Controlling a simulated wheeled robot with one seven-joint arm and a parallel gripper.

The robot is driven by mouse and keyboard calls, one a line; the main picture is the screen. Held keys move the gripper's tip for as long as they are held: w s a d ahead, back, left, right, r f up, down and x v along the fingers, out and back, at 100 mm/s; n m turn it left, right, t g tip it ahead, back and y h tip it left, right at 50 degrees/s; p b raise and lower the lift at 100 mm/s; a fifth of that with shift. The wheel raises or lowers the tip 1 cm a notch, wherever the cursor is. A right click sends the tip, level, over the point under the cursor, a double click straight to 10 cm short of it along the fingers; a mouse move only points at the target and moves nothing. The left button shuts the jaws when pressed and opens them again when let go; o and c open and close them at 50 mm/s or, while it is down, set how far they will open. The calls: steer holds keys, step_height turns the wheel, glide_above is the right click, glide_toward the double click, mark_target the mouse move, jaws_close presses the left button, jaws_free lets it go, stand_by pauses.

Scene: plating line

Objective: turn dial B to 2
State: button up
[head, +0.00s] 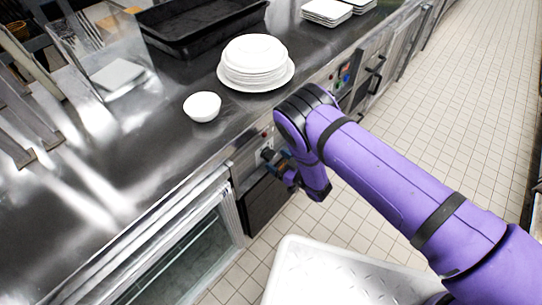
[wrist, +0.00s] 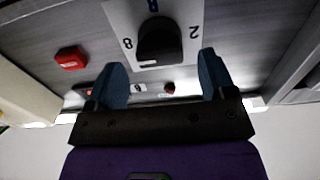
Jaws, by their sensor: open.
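In the wrist view a black dial knob (wrist: 160,42) sits on a white plate on the metal front panel. An 8 shows to its left and a 2 to its right. A blue mark at the top edge is cut off, so I cannot read the dial's letter. I cannot tell which number the knob points at. My gripper (wrist: 164,76) is open, its two blue fingers apart below the knob, to either side of it. They do not appear closed on anything. In the head view my gripper (head: 274,160) is at the counter's front panel, where my arm partly hides the controls.
A red button (wrist: 70,58) and a small red part (wrist: 169,87) are on the panel. On the counter (head: 150,185) are a white bowl (head: 202,106), stacked plates (head: 254,62) and a black tray (head: 205,25). A pale metal surface (head: 335,275) lies below my arm.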

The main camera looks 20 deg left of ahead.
mark_target(273, 157)
steer(key=shift+x, duration=1.75)
steer(key=c, duration=0.9)
